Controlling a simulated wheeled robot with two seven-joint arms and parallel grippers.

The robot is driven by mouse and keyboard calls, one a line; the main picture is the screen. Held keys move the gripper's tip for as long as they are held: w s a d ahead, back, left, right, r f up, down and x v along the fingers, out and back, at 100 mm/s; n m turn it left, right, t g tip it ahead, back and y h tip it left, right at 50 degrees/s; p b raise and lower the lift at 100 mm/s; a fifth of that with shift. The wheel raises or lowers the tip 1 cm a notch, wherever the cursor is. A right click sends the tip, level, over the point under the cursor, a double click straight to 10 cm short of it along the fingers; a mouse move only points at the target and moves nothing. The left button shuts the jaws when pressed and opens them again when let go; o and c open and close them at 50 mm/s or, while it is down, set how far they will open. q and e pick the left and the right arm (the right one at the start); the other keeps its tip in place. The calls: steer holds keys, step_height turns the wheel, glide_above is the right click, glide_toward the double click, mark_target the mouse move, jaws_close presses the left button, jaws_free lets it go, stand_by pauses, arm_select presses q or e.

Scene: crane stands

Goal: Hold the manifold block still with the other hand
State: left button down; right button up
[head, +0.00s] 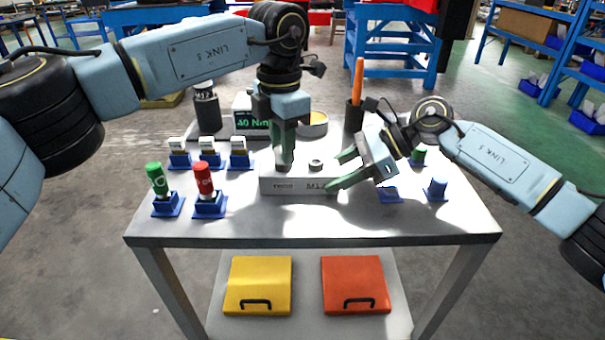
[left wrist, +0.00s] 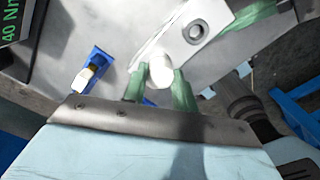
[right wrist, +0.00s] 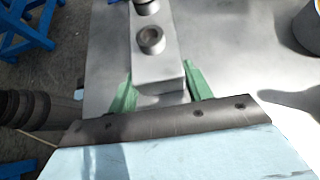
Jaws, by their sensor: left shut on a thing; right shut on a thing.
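The manifold block (head: 297,185), a grey bar with lettering on its front, lies on the table near the middle. My left gripper (head: 284,165) points down over the block's left end. In the left wrist view its green fingers are shut on a pale round part (left wrist: 160,73) at the block (left wrist: 178,30); whether that part is seated in the block is unclear. My right gripper (head: 338,172) is at the block's right end. In the right wrist view its fingers lie on both sides of the block (right wrist: 157,75), shut on it. A dark-ringed port (right wrist: 151,40) shows on top.
Small blue stands, a green cylinder (head: 157,180) and a red cylinder (head: 204,178) stand to the left. A torque display (head: 253,122) and a dark cup (head: 354,115) with an orange-handled tool stand behind. The table's front strip is clear.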

arm_select(q)
steer(key=n, duration=0.4)
steer(key=shift+r, duration=0.1)
steer(key=shift+n, duration=0.6)
steer(key=n, duration=0.3)
steer(key=shift+r+n, duration=0.1)
steer(key=shift+n, duration=1)
steer(key=shift+n, duration=0.8)
steer(key=n, duration=0.3)
steer(key=shift+n, duration=0.3)
